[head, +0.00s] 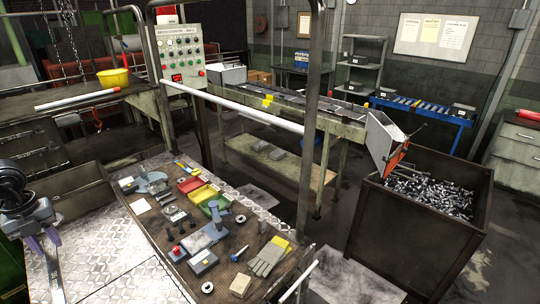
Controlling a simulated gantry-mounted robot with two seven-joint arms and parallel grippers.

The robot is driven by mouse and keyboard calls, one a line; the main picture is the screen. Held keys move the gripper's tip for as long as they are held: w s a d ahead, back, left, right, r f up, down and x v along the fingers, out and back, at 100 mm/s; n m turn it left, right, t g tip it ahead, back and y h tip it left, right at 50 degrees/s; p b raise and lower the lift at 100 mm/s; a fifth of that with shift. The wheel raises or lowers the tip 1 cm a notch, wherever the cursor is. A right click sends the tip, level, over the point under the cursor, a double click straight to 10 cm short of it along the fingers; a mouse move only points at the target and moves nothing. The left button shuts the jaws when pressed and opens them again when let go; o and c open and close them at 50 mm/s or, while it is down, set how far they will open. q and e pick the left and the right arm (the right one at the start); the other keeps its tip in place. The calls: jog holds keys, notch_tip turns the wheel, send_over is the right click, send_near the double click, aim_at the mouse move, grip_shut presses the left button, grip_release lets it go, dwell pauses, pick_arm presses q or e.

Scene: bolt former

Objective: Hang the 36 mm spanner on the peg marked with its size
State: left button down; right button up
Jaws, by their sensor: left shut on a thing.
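My left gripper (45,245) is at the lower left, above the bright tread-plate floor and left of the workbench. It points down and is shut on a long, narrow grey piece that looks like the spanner (56,276), which runs down toward the bottom edge. Its size mark cannot be read. Dark panels (38,157) at the left carry small pale items, too small to identify. No peg with a readable size mark shows. My right gripper is not in view.
A bench (150,238) holds gloves (268,257), a yellow bin (200,194), a red bin (190,184) and small tools. Rails and posts (308,130) stand around it. A large crate of bolts (378,225) is at the right. The tread-plate floor (110,262) is clear.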

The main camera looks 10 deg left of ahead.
pick_arm(q)
notch_tip(320, 180, down, 26)
jog(key=b, duration=0.2)
jog(key=shift+b, duration=0.3)
dwell(0.4)
jog(key=shift+r, duration=0.15)
